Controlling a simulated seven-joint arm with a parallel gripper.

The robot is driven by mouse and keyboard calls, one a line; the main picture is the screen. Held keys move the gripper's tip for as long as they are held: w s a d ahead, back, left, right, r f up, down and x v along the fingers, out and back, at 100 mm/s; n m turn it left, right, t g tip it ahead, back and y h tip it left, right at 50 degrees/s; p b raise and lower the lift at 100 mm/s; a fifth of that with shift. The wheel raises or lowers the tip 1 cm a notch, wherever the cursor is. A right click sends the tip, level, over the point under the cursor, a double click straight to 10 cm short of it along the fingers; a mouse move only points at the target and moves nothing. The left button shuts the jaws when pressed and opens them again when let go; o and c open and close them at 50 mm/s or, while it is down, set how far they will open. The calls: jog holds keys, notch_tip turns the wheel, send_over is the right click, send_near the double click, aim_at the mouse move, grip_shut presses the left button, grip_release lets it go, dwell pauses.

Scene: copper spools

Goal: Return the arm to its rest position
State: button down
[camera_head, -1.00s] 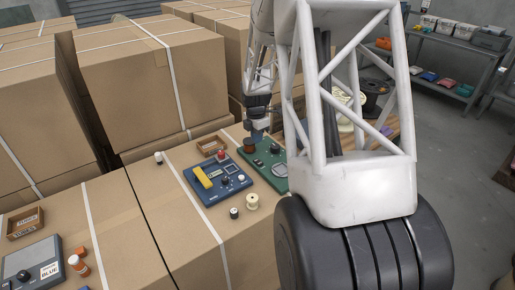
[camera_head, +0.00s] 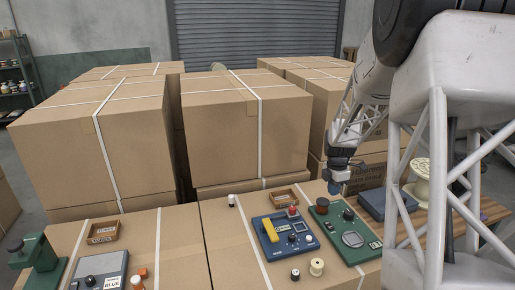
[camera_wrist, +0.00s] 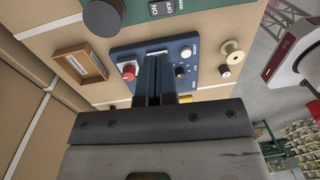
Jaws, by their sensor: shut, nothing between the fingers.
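My gripper (camera_head: 335,188) hangs from my arm at the right of the head view, above the far side of the green device. In the wrist view its two dark fingers (camera_wrist: 156,80) are shut together with nothing between them, and they overlap the blue panel (camera_wrist: 123,53). A copper-brown spool (camera_head: 322,206) stands on the green device (camera_head: 352,256), just below and apart from my gripper. In the wrist view a dark brown round thing (camera_wrist: 103,18), likely that spool, lies at the upper left, clear of the fingers.
The blue panel with a yellow part (camera_head: 270,231) sits left of the green device. A pale spool (camera_head: 316,267) stands in front. A small wooden tray (camera_head: 284,197) lies behind. Large strapped boxes (camera_head: 245,130) rise behind the work surface. A cream spool (camera_head: 421,180) is at right.

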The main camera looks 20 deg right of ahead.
jog(key=s+a+r+m+t, duration=0.1)
jog(key=s+a+r+m, duration=0.3)
jog(key=s+a+r, duration=0.4)
jog(key=s+a+r+m, duration=0.4)
jog(key=s+a+r, duration=0.15)
jog(key=a, duration=0.55)
jog(key=s+a+r+m+t, duration=0.1)
jog(key=s+a+m, duration=0.4)
jog(key=s, duration=0.5)
jog(key=s+a+r+m+t, duration=0.1)
jog(key=s+a+m, duration=0.4)
jog(key=s, duration=0.5)
jog(key=shift+a+r, duration=0.4)
jog(key=shift+a, duration=0.8)
jog(key=shift+w, duration=0.1)
